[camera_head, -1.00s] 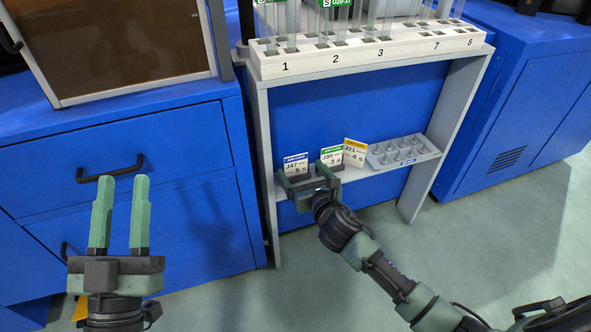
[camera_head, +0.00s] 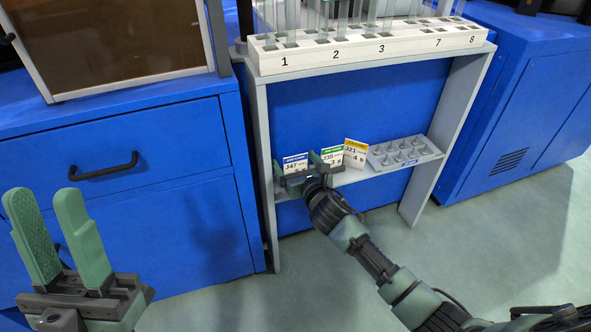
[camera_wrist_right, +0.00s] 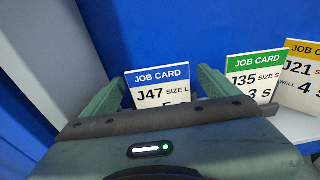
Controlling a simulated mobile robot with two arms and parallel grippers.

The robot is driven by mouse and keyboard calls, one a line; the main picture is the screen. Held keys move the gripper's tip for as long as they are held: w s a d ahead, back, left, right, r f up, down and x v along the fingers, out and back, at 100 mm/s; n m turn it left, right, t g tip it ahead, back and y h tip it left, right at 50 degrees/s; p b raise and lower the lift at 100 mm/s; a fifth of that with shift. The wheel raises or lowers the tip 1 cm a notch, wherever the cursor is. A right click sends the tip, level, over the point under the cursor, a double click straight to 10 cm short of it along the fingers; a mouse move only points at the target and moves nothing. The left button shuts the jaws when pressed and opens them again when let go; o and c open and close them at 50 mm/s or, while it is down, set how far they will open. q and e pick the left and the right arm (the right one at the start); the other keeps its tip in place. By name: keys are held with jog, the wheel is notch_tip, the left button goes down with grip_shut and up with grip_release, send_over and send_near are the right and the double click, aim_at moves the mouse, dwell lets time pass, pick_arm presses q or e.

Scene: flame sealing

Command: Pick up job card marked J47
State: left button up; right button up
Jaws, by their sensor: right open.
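The job card J47 (camera_head: 295,163), white with a blue header, stands on the low grey shelf. In the right wrist view the J47 card (camera_wrist_right: 158,84) is upright between the two open fingers of my right gripper (camera_wrist_right: 158,88), with gaps on both sides. My right gripper (camera_head: 294,172) is at the shelf, in front of the card, and hides its lower part. My left gripper (camera_head: 62,235) is open and empty at the lower left, away from the cards.
The green J35 card (camera_wrist_right: 256,78) stands close beside the right finger. The yellow J21 card (camera_head: 356,152) is further right. A grey tray (camera_head: 436,153) with several wells sits at the shelf's right. A white numbered tube rack (camera_head: 300,62) is above.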

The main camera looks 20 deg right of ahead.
jog(key=c, duration=1.4)
